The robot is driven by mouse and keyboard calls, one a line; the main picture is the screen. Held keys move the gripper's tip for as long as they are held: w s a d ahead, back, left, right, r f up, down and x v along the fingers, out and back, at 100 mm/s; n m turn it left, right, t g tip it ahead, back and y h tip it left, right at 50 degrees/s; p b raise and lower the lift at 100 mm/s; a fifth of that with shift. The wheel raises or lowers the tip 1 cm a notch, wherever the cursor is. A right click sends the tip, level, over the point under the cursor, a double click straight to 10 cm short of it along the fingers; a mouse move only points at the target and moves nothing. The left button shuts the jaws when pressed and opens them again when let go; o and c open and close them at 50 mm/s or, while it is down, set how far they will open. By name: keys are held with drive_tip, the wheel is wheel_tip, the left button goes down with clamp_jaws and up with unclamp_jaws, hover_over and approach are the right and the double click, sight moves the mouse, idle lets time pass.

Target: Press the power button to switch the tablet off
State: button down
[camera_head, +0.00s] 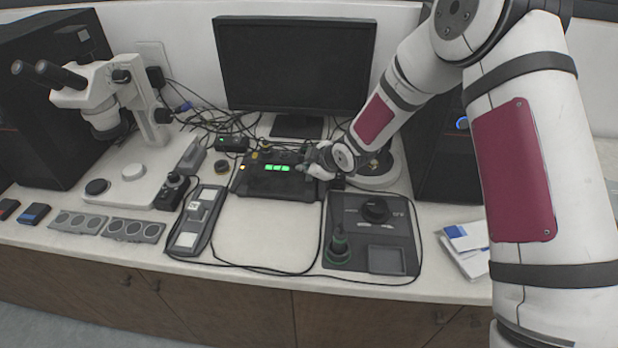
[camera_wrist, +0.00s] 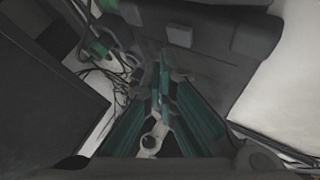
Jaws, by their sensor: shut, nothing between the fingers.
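A dark control unit (camera_head: 262,187) with lit green digits (camera_head: 277,168) stands on the bench in front of the monitor. No plain tablet or labelled power button can be told for sure. My gripper (camera_head: 318,168) is at the right end of this unit, shut and empty; touching or apart cannot be told. In the wrist view my gripper (camera_wrist: 164,62) shows its teal fingers together, pointing at a dark housing (camera_wrist: 205,52) with grey blocks, one of them a middle block (camera_wrist: 180,36). The spot at the fingertips is dim and partly hidden by the fingers.
A black monitor (camera_head: 295,65) stands behind. A microscope (camera_head: 105,100) is at the left. A flat grey device (camera_head: 197,222) and a black panel with a knob (camera_head: 350,258) lie in front. Cables cross the bench. Bare bench (camera_head: 260,225) shows between them.

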sight(308, 179)
drive_tip(key=shift+r+p, duration=0.5)
drive_tip(key=shift+r, duration=1.95)
drive_tip(key=shift+d+r, duration=0.1)
drive_tip(key=s+d+r+m+h, duration=0.35)
drive_tip(key=s+d+r, duration=0.35)
drive_tip(key=d+r, duration=0.3)
drive_tip(key=s+d+r+m+h, duration=0.2)
drive_tip(key=s+d+r+m, duration=0.35)
drive_tip(key=d+r, duration=0.4)
drive_tip(key=s+d+r+m, duration=0.1)
drive_tip(key=s+r+m, duration=0.1)
drive_tip(key=s, duration=0.7)
drive_tip(key=s+d+r+m+g, duration=0.1)
drive_tip(key=s+d+r+m, duration=0.1)
drive_tip(key=s, duration=0.7)
drive_tip(key=s+d+r+m, duration=0.2)
drive_tip(key=s+m, duration=0.2)
drive_tip(key=s, duration=0.5)
drive_tip(key=shift+d+g, duration=0.2)
drive_tip(key=shift+g, duration=0.2)
